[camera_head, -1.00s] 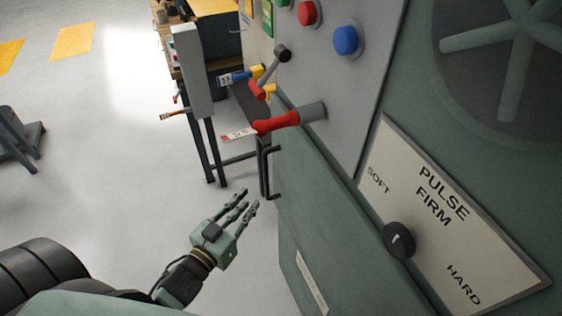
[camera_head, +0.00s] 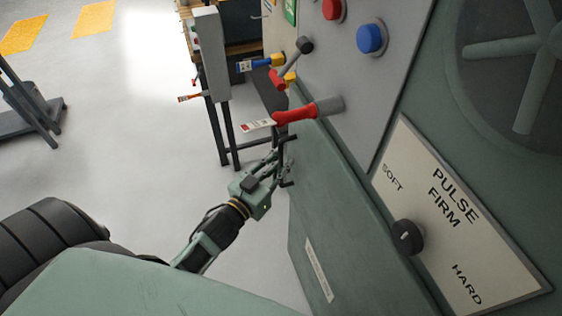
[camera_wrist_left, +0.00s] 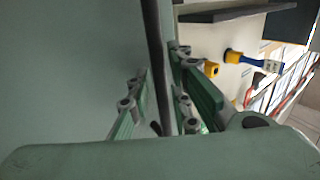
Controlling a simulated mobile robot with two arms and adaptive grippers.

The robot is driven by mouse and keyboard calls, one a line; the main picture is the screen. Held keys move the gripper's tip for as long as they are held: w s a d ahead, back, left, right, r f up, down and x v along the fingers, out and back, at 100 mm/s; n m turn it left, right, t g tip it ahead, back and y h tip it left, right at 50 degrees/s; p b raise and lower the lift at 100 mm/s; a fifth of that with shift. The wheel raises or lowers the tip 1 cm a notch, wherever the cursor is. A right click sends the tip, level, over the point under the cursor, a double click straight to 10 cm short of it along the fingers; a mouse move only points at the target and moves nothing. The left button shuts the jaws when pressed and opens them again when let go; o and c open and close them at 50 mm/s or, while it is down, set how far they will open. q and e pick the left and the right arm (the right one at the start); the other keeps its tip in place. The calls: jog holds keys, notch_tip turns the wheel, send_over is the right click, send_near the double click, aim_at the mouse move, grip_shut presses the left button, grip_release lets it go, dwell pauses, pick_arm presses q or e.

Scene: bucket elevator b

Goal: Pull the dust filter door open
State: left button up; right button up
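The dust filter door (camera_head: 335,205) is the grey-green panel below the control face. It appears shut. A black bar handle (camera_head: 283,148) stands out from its far-left edge. My left gripper (camera_head: 275,168) is at this handle, its fingers reaching around the bar. In the left wrist view the dark bar (camera_wrist_left: 157,60) runs between the green fingers (camera_wrist_left: 160,105), with visible gaps on both sides, so the gripper looks open. Part of the handle is hidden behind the fingers in the head view. My right gripper is out of view.
Above the handle, a red-handled lever (camera_head: 295,115) with a tag sticks out. Other levers and red and blue buttons (camera_head: 372,39) sit higher. A black knob (camera_head: 407,237) is on the "PULSE FIRM" plate. A table stands behind. Floor left of the door is clear.

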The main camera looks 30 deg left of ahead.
pick_arm(q)
jog(key=shift+c, duration=0.4)
grip_shut()
jog(key=shift+a, duration=0.1)
